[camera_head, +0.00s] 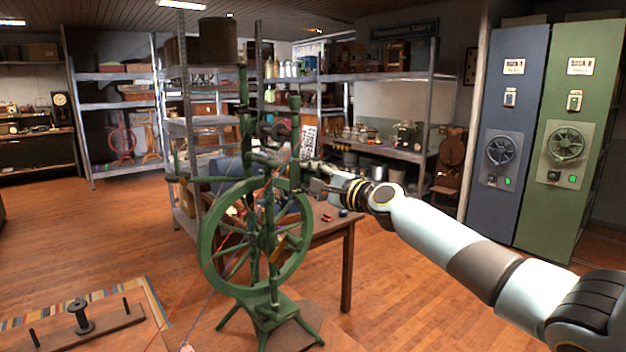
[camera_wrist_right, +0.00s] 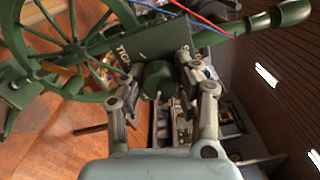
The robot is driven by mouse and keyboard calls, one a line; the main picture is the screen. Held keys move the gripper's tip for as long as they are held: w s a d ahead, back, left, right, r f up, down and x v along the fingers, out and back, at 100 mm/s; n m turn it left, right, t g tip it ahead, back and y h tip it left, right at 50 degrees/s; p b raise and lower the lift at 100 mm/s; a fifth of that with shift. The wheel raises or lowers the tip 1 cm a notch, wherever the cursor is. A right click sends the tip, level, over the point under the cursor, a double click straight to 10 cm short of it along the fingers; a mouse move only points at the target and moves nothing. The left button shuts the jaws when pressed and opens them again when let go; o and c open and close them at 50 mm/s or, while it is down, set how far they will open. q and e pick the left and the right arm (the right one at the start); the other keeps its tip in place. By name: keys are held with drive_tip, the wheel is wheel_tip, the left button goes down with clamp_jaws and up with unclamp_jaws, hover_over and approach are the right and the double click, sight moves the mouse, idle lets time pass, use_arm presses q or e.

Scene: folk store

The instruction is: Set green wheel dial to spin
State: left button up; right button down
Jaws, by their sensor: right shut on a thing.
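A green spinning wheel (camera_head: 207,249) stands on a wooden surface in the head view. It also shows in the wrist view, with its spoked wheel (camera_wrist_right: 60,50) at the upper left. A green round dial (camera_wrist_right: 157,78) sits below a dark plate (camera_wrist_right: 150,48) with pale lettering, partly hidden. My right gripper (camera_head: 318,186) reaches the spinning wheel's right side. In the wrist view its fingers (camera_wrist_right: 160,85) are shut on the dial from both sides. The dial's pointer setting is not clear. My left gripper is not in view.
A wooden table (camera_head: 340,232) with small items stands behind the wheel. A board with a dark spool (camera_head: 78,318) lies at the lower left. Blue (camera_head: 505,190) and green (camera_head: 560,190) cabinets stand at the right. Red and blue threads cross near the gripper. Floor at left is clear.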

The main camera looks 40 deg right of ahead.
drive_tip(key=c, duration=0.9)
unclamp_jaws()
drive_tip(key=s, duration=0.7)
drive_tip(key=shift+s+d, duration=0.25)
drive_tip(key=shift+d, duration=0.05)
drive_tip(key=shift+f, duration=0.1)
